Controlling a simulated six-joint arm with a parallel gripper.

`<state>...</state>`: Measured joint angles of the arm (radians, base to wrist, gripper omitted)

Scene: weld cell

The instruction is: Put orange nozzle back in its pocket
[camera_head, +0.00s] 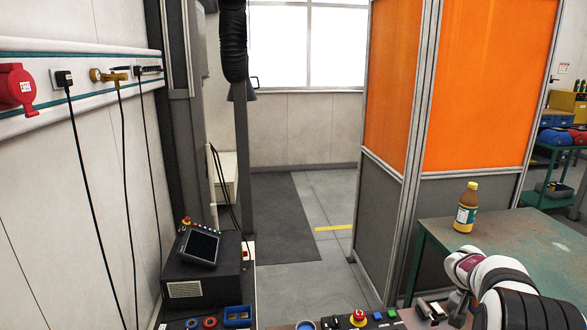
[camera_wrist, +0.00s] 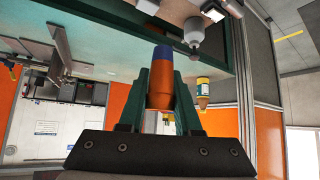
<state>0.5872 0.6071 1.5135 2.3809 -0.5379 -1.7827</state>
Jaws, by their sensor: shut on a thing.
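The orange nozzle (camera_wrist: 160,90) sits upright between the fingers of my gripper (camera_wrist: 160,95) in the wrist view. It is orange with a blue end pointing up in the picture. In the head view my arm reaches in at the lower right, and I cannot make out the nozzle there. I cannot identify the nozzle's pocket in either view.
A blue tray (camera_head: 237,315) and a control box (camera_head: 203,268) are at the lower left. An orange-panelled partition (camera_head: 470,85) rises behind the table.

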